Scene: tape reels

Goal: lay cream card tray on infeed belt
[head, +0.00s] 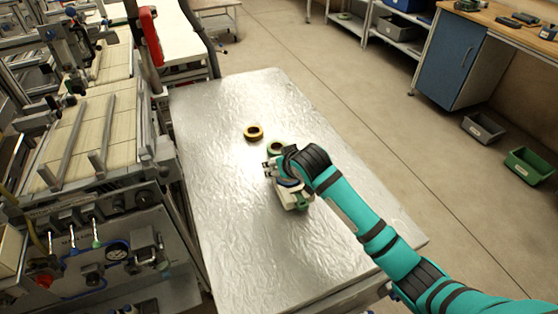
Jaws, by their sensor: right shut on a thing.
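My right gripper (280,178) reaches in from the right over the middle of the metal-topped table. It is shut on the cream card tray (293,202), which shows as a pale piece with some green at its edge just below the gripper. The gripper and wrist hide much of the tray, and I cannot tell whether it touches the table. The infeed belt (122,126), a cream slatted surface with grey rails, is on the machine at the left, apart from the tray. My left gripper is not in view.
A red part (151,36) stands upright by the machine. The table's near half is clear. Bins (529,165) sit on the floor at right.

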